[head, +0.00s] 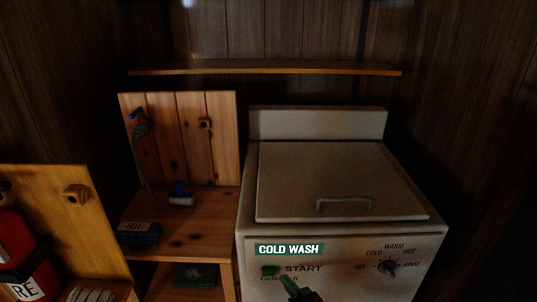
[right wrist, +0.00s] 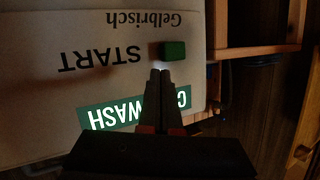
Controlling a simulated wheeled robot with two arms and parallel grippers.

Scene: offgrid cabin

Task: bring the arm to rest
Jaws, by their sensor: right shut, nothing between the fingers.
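My right gripper (head: 291,283) shows at the bottom of the head view, in front of the washer's front panel. In the right wrist view the gripper (right wrist: 160,74) is shut and empty, its tips close to the green start button (right wrist: 174,50). I cannot tell whether the tips touch the panel. The start button (head: 269,271) sits left of the word START in the head view. The washer (head: 340,180) has its lid down, and a lit label (head: 289,249) reads COLD WASH. The dial (head: 388,267) is at its right. My left gripper is not in view.
A red extinguisher (head: 18,255) is at far left. A shelf (head: 265,68) runs along the back wall.

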